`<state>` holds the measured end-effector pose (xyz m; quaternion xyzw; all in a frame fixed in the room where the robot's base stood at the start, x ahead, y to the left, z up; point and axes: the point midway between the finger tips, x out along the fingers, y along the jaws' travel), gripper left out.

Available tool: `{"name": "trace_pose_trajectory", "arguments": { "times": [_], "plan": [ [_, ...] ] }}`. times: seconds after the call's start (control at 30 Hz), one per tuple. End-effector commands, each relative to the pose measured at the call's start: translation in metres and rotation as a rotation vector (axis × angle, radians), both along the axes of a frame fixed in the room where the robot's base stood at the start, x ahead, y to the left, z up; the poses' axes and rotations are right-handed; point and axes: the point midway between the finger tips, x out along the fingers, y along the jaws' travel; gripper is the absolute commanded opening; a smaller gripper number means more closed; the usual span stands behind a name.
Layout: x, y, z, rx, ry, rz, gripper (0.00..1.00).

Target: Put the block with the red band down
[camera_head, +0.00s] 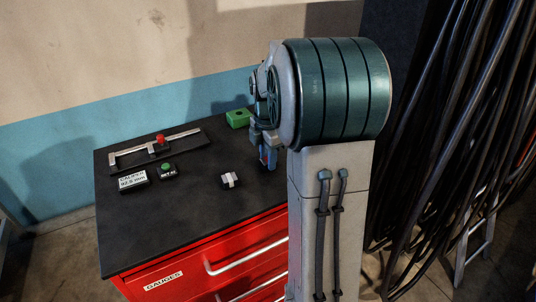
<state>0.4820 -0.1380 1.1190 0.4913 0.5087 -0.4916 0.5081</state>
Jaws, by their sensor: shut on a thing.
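My gripper (267,145) is over the right part of the dark bench top, partly hidden by my own arm. It is shut on a narrow upright block (268,157), which looks blue with a small reddish patch low on its side. That patch is too small to tell clearly as a band. I cannot tell whether the block's lower end touches the bench top. The bench top (190,225) is the black top of a red drawer cabinet.
A green block (238,118) lies behind the gripper. A dark block with a white band (229,181) lies to its left. A caliper (160,147) on a dark board, a readout (132,180) and a green-button box (166,171) stand left. The front left top is clear.

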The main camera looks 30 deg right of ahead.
Motion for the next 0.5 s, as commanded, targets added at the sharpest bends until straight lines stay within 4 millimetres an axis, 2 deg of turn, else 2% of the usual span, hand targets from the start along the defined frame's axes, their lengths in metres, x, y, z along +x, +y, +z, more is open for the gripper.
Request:
{"name": "trace_pose_trajectory", "arguments": {
  "times": [0.37,0.4,0.47,0.5],
  "plan": [
    [-0.0001,-0.0001,-0.0055,0.0,-0.001,0.0,0.0],
    [-0.0002,0.0,-0.0062,0.0,-0.001,0.0,0.31],
    [-0.0002,0.0,-0.0052,0.0,-0.001,0.0,0.48],
    [-0.0002,0.0,-0.0051,0.0,-0.001,0.0,0.5]
  ]
}}
